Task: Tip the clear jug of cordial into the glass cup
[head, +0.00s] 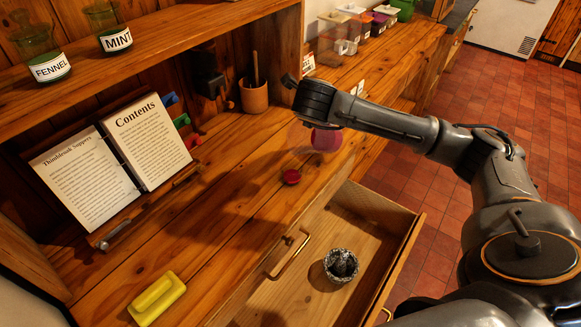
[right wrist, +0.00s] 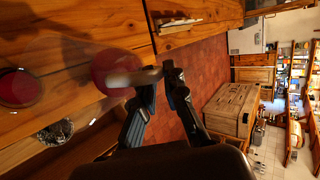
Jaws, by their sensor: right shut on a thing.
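The clear jug (head: 325,139) with pinkish-red cordial in it is held above the counter, below my right gripper. It also shows in the right wrist view (right wrist: 110,68), with its pale handle at my fingers. My right gripper (right wrist: 160,82) is shut on the jug; in the head view its wrist hides the fingers. A small round vessel with red in it (head: 291,177), which seems to be the glass cup, stands on the counter just below and left of the jug. Its clear walls are hard to see. I cannot tell whether liquid is flowing. My left gripper is out of view.
An open drawer (head: 300,298) juts out in front, holding a silvery patterned cup (head: 341,265). A recipe book (head: 110,158) on a stand, a yellow block (head: 157,298) and a terracotta pot (head: 254,97) are on the counter. Labelled jars (head: 108,27) stand on the shelf above.

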